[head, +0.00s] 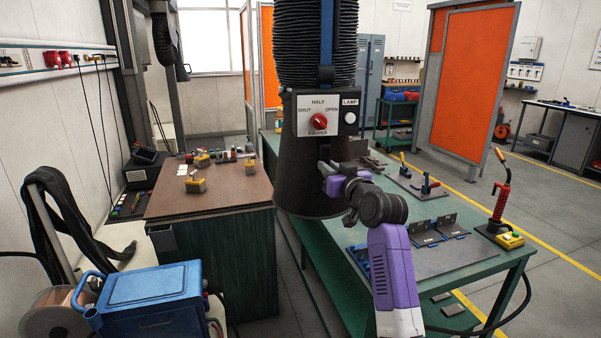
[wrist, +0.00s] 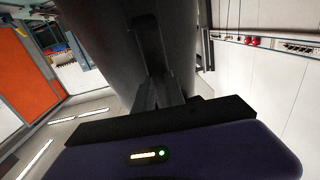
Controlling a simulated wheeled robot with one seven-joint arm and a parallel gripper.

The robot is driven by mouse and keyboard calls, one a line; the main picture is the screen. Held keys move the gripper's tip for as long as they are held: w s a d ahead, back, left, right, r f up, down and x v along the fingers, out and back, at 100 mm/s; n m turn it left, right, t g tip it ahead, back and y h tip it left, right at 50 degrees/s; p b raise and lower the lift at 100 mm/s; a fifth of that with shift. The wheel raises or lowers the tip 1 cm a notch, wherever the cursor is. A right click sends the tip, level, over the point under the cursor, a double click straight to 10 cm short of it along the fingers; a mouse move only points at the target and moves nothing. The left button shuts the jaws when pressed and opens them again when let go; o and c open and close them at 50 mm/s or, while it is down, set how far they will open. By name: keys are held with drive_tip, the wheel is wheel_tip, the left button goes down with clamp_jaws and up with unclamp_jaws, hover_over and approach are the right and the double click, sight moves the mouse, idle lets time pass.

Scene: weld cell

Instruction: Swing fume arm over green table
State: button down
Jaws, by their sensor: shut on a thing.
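The fume arm's dark hood (head: 300,160) hangs under a black ribbed hose (head: 316,50) in the middle of the head view. Its front panel has a red damper knob (head: 319,121) and a lamp button. My gripper (head: 326,170) is shut on the hood's handle, low on its front right side. In the wrist view, the dark handle (wrist: 150,50) runs down between the fingers, with the grey hood behind it. The green table (head: 480,268) stands to the right. The hood overlaps its left edge in the picture; I cannot tell exactly how much is above it.
On the green table are hinged plates (head: 438,230), toggle clamps and a red torch (head: 501,195) on a stand. A brown-topped bench (head: 220,195) with small parts stands left. A blue welder box (head: 146,298) is at front left. Orange screens (head: 480,80) stand behind.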

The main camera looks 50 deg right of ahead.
drive_tip(key=s+d+m+g+h+b, duration=0.3)
drive_tip(key=s+d+b, duration=0.5)
drive_tip(key=s+d, duration=2.2)
drive_tip(key=s+h, duration=0.1)
drive_tip(key=s, duration=0.2)
drive_tip(key=shift+s+d+f+m+g, duration=0.15)
drive_tip(key=shift+d+f+m+g, duration=0.05)
drive_tip(key=shift+d+m+g, duration=0.15)
drive_tip(key=c, duration=1.5)
unclamp_jaws()
drive_tip(key=shift+r, duration=0.1)
drive_tip(key=shift+o, duration=0.5)
drive_tip(key=shift+a, duration=0.1)
drive_tip(key=v, duration=0.7)
drive_tip(key=shift+s+a, duration=0.25)
drive_tip(key=shift+a, duration=0.1)
